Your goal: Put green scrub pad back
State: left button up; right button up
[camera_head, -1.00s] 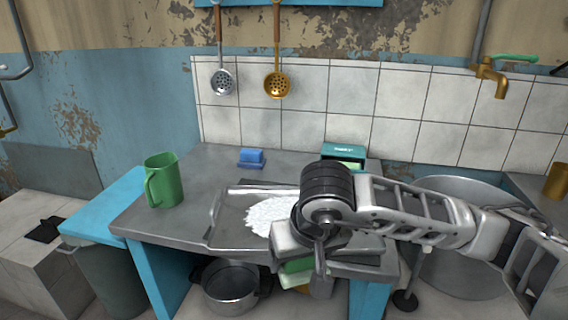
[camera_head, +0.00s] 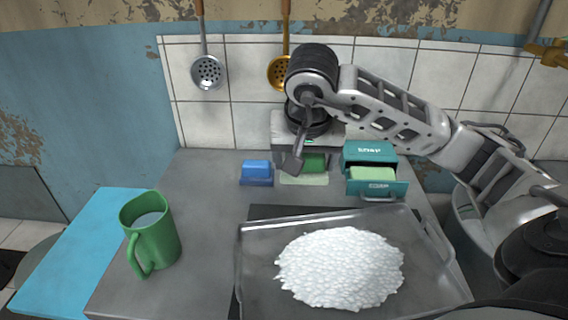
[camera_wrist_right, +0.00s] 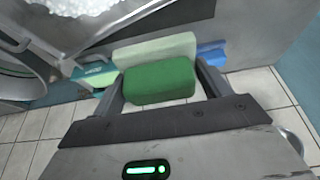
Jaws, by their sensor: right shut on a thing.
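The green scrub pad (camera_head: 315,163) is in the jaws of my right gripper (camera_head: 304,165), above the back of the grey table, between a blue pad and a teal soap box. Whether the pad touches the table cannot be told. My left gripper is not in view.
The blue pad (camera_head: 256,172) lies left of the held pad. The teal soap box (camera_head: 369,153) has its drawer open with a pale green bar. A metal tray (camera_head: 240,262) of white grains is in front. A green jug (camera_head: 152,240) stands left. Ladles (camera_head: 208,72) hang behind.

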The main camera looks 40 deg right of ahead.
jog(key=w+d+f, duration=0.8)
jog(key=w+d, duration=0.1)
jog(key=shift+d+f+p, duration=0.15)
jog(key=shift+f+p, duration=0.15)
jog(key=shift+w+d+f, duration=0.2)
jog(key=shift+d+f, duration=0.05)
jog(key=shift+f, duration=0.1)
notch_tip(320, 180, down, 4)
jog(key=shift+w+d+r, duration=0.1)
jog(key=shift+d+r, duration=0.05)
jog(key=shift+r, duration=0.1)
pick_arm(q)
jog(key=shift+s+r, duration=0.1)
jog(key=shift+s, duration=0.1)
pick_arm(e)
jog(key=shift+f, duration=0.1)
jog(key=o, duration=0.9)
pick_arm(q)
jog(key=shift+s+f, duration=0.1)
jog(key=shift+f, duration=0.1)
